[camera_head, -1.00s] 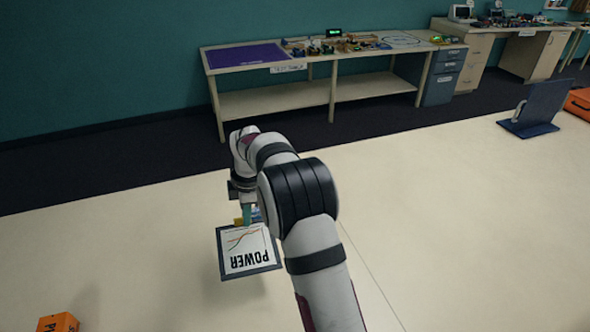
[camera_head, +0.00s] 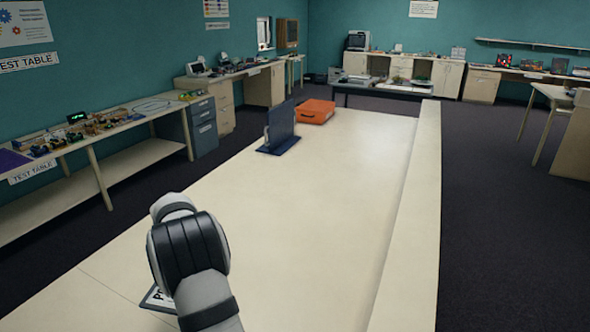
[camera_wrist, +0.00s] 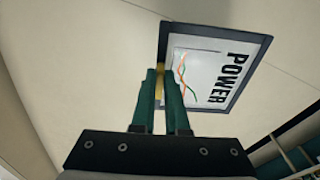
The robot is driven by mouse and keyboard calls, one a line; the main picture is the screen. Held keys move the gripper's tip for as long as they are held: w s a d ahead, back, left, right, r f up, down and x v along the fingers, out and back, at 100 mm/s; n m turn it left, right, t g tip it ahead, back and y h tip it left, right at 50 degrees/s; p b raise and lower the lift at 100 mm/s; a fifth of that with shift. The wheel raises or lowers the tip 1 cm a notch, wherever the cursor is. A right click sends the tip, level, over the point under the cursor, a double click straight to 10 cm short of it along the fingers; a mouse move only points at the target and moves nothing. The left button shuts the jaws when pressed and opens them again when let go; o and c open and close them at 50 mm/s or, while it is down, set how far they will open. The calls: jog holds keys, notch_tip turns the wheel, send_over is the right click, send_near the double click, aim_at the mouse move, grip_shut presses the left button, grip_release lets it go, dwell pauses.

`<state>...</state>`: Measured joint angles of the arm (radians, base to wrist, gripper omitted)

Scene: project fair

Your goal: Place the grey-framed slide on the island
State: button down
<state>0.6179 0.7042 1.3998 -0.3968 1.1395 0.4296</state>
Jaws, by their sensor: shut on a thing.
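The grey-framed slide (camera_wrist: 208,62) is a white panel with the word POWER, coloured graph lines and a dark grey frame. In the wrist view my gripper (camera_wrist: 164,82) is shut on it near one edge, where a yellowish piece shows by the green fingers. In the head view only a corner of the slide (camera_head: 155,297) shows at the lower left; my arm hides the rest and my gripper. A long cream top (camera_head: 300,230), which looks like the island, lies under and beyond my arm. Any gap between slide and top cannot be judged.
A dark blue upright panel on a base (camera_head: 281,128) and an orange case (camera_head: 316,111) stand at the cream top's far end. A raised cream ledge (camera_head: 415,220) runs along its right side. The middle is clear. A test table (camera_head: 125,165) stands left.

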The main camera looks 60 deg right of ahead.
jog(key=w+a+f+m, duration=0.1)
jog(key=w+f, duration=0.1)
jog(key=w+a+f+m, duration=0.1)
jog(key=w+f, duration=0.1)
jog(key=w, duration=0.1)
jog(key=w+a+f+m, duration=0.1)
jog(key=w+f, duration=0.2)
jog(key=shift+a+f, duration=0.1)
jog(key=shift+a, duration=0.25)
jog(key=shift+f, duration=1.9)
jog(key=shift+f, duration=0.1)
jog(key=c, duration=0.9)
grip_release()
